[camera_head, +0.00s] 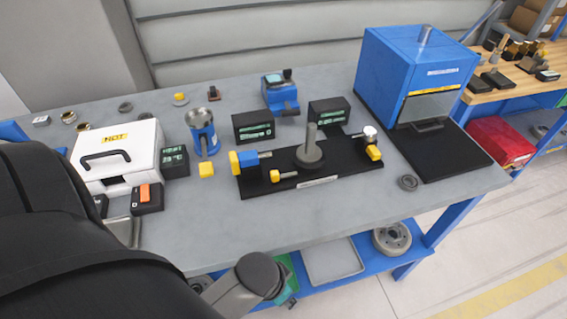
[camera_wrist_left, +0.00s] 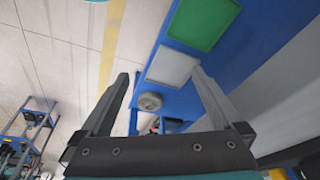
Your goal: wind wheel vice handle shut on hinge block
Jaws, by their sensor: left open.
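My left arm reaches in from the lower left in the head view, in front of the bench's front edge and well away from the vice. In the left wrist view my left gripper (camera_wrist_left: 161,72) is open, with nothing between its fingers. My right gripper does not show.
A black base (camera_head: 322,176) with an upright grey post and yellow knobs lies mid-bench. A white case (camera_head: 118,150) and a blue canister (camera_head: 202,131) stand left; a blue cabinet (camera_head: 412,70) stands right. The lower shelf holds a grey tray (camera_head: 332,260).

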